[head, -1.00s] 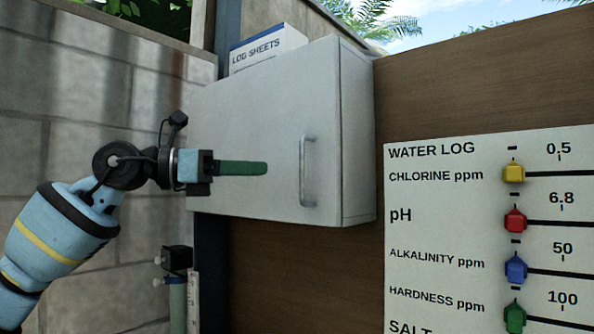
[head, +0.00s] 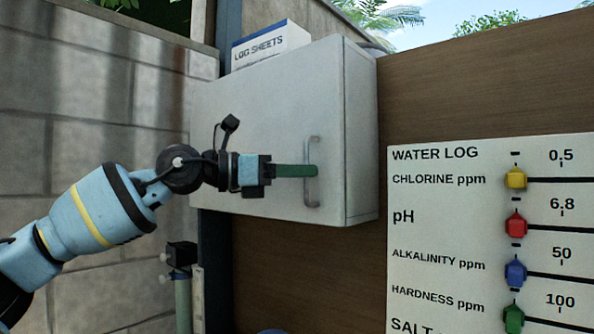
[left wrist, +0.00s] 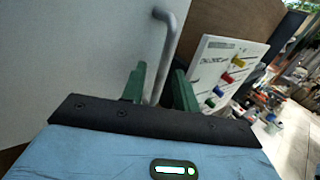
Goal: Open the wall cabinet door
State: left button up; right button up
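The wall cabinet (head: 240,110) is a light grey box with its front door (head: 270,90) shut. A vertical grey bar handle (head: 312,190) is on the door's right side; it also shows in the left wrist view (left wrist: 165,45). My left gripper (head: 313,171) is at the handle, its green fingers level and pointing right. In the left wrist view the fingers of my left gripper (left wrist: 160,85) stand apart, with the lower part of the handle between them. I cannot tell whether either finger touches it. My right gripper is not in view.
A box of log sheets (head: 270,48) stands on top of the cabinet. A white water log board (head: 440,220) with coloured sliders is on the brown wall to the right. A block wall (head: 90,120) is at left. A dark-topped post (head: 182,255) stands below the cabinet.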

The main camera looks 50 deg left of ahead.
pick_arm(q)
jog(key=shift+c, duration=0.2)
grip_shut()
dwell(0.4)
